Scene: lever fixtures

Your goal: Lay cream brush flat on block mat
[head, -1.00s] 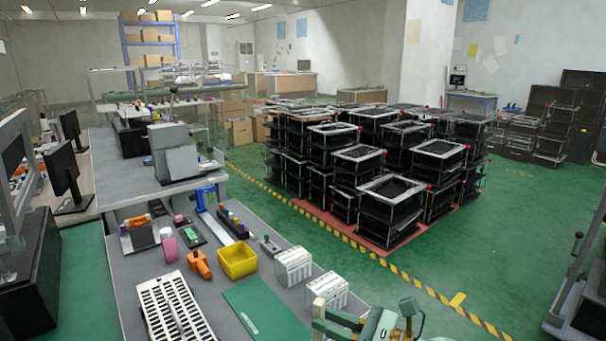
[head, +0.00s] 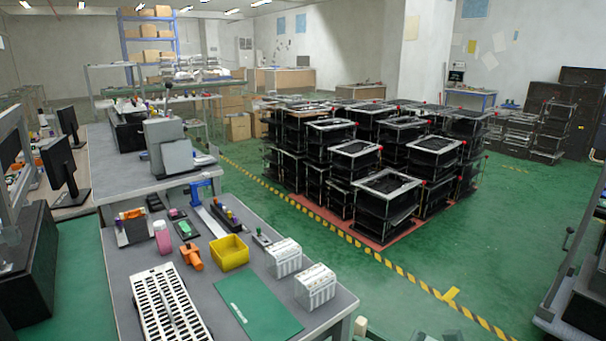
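A flat green mat (head: 258,305) with small white lettering lies on the front part of the grey table. Its visible surface is bare. I cannot make out a cream brush on the table. A small cream-coloured piece (head: 361,325) shows at the bottom edge just off the table's right corner; I cannot tell whether it is part of my arm or something else. Neither gripper's fingers are visible in the head view.
A white slotted rack (head: 172,305) lies left of the mat. A yellow bin (head: 229,252), an orange tool (head: 192,254) and two white modules (head: 284,258) (head: 315,287) stand behind and right of it. A pink bottle (head: 162,238) stands farther back. Green floor lies right of the table.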

